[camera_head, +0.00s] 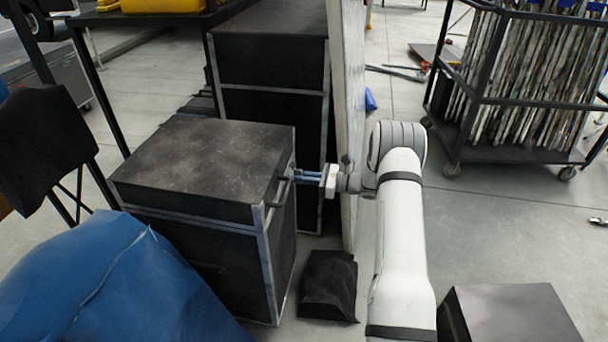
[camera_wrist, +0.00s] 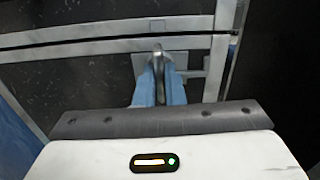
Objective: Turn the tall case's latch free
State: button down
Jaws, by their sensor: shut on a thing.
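A black case (camera_head: 200,165) with a scuffed top and metal edging stands left of my arm. A larger black case (camera_head: 268,60) stands behind it. My gripper (camera_head: 296,175) reaches in from the right to the nearer case's right face, near its top. In the wrist view, the gripper's two blue fingers (camera_wrist: 159,80) are shut on the small grey metal latch (camera_wrist: 158,52). The latch sits by the seam between two metal strips, in front of a metal plate (camera_wrist: 190,68). The fingers hide the latch's lower part.
A pale upright panel (camera_head: 350,90) stands close behind my wrist. A black bag-like object (camera_head: 328,284) lies on the floor below. A blue cover (camera_head: 110,285) is at the front left. A wheeled rack (camera_head: 520,85) stands at the back right, with open floor before it.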

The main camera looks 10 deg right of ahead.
jog(key=shift+s+f+m, duration=0.1)
jog(key=shift+f+m, duration=0.05)
jog(key=shift+m, duration=0.15)
jog(key=c, duration=1.5)
grip_release()
jog(key=shift+d, duration=0.1)
jog(key=p+v, duration=0.1)
jog(key=v, duration=0.6)
jog(key=shift+s+d, duration=0.1)
jog(key=shift+d, duration=0.25)
